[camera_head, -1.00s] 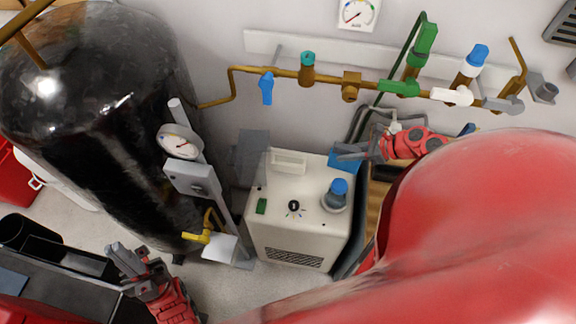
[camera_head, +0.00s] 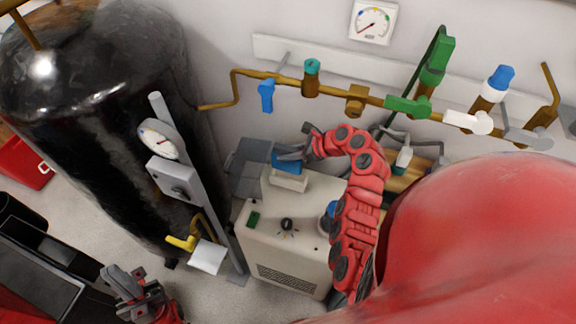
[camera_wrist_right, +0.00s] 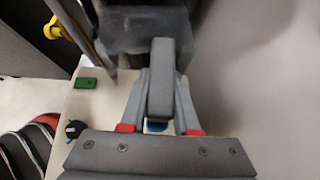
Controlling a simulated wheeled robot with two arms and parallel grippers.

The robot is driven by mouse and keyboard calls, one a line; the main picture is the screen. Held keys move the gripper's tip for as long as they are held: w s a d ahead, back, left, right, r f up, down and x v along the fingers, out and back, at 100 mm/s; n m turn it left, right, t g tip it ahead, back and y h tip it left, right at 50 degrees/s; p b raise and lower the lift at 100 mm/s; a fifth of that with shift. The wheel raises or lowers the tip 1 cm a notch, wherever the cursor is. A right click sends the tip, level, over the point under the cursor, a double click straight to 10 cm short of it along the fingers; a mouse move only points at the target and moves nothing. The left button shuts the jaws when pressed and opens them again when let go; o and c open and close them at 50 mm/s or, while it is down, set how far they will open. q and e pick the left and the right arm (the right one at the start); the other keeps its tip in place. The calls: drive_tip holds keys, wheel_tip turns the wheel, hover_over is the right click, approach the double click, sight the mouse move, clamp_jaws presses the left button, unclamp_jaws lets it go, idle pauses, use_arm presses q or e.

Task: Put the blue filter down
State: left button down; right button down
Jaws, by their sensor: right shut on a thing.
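The blue filter (camera_head: 288,163) is in my right gripper (camera_head: 288,155), which is shut on it. In the head view the gripper holds it just behind and above the pale slot-like holder (camera_head: 289,182) on top of the beige machine (camera_head: 290,240). I cannot tell whether the filter touches the holder. In the right wrist view only a small bit of blue (camera_wrist_right: 156,126) shows; the grey fingers (camera_wrist_right: 160,90) hide the rest. My left gripper (camera_head: 126,277) is at the lower left, empty, with its fingers apart.
A dark grey box (camera_head: 250,165) stands just left of my right gripper. A gauge post (camera_head: 185,180) and a large black tank (camera_head: 100,110) are further left. Brass pipes with valves (camera_head: 310,80) run along the wall behind. My right forearm partly covers a blue-capped flask (camera_head: 328,215).

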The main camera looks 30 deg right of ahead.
sight(288, 167)
drive_tip(key=f, duration=0.2)
drive_tip(key=shift+s+d+f, duration=0.15)
drive_tip(key=shift+d+f, duration=0.05)
drive_tip(key=shift+f, duration=2.4)
drive_tip(key=c, duration=0.7)
unclamp_jaws()
drive_tip(key=shift+f, duration=0.1)
drive_tip(key=shift+o, duration=0.2)
drive_tip(key=v, duration=1.2)
drive_tip(key=shift+b, duration=0.35)
